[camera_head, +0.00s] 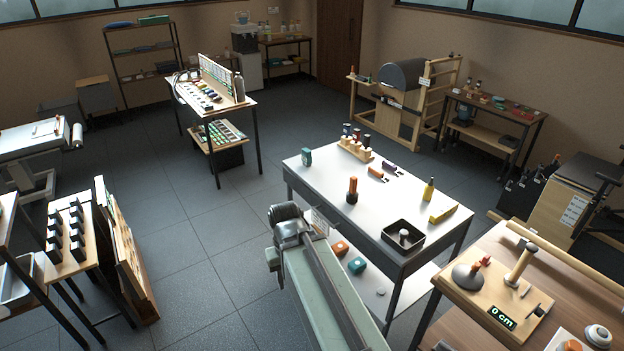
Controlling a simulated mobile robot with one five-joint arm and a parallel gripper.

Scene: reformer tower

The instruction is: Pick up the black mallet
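I cannot make out a black mallet for certain. On the white-topped table (322,184) in the middle, a small upright orange and black piece (352,190) stands on its dark lower end; its kind is too small to tell. A black open tray (390,232) near the table's right front holds a pale knob-topped piece (404,234). No gripper fingers show in the head view, so I cannot see what my gripper holds.
A yellow bottle (429,190) and yellow block (444,213) sit near the tray. A wooden table (588,302) with a board of fixtures fills the lower right. A grey-green long body (325,290) rises at bottom centre.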

